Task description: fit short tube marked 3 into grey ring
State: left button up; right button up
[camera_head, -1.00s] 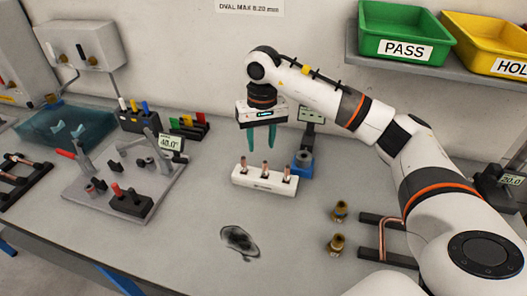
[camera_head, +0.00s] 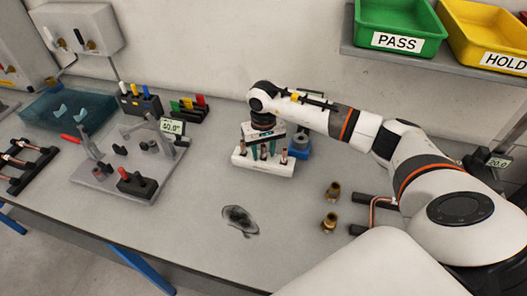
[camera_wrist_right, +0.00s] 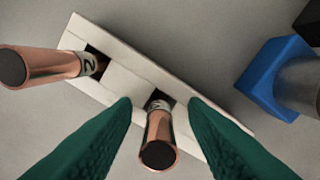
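A white block (camera_head: 262,168) holds three short copper tubes upright. My right gripper (camera_head: 263,149) points down over it, its green fingers open around the middle tube, which also shows in the wrist view (camera_wrist_right: 159,140). Gaps show between that tube and both fingers. The mark on its pale band is too foreshortened to read. The tube on the left (camera_wrist_right: 45,66) is marked 2. The third tube (camera_head: 286,154) is hidden in the wrist view. A grey ring (camera_head: 301,142) sits on a blue block (camera_wrist_right: 268,78) right of the white block. My left gripper is out of view.
Two brass fittings (camera_head: 332,207) and a dark rack with a bent copper tube (camera_head: 374,216) lie near my right arm. A grey fixture plate (camera_head: 112,178) stands at left. Green (camera_head: 398,30) and yellow bins sit above.

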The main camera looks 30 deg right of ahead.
jog(key=shift+f, duration=0.1)
grip_shut()
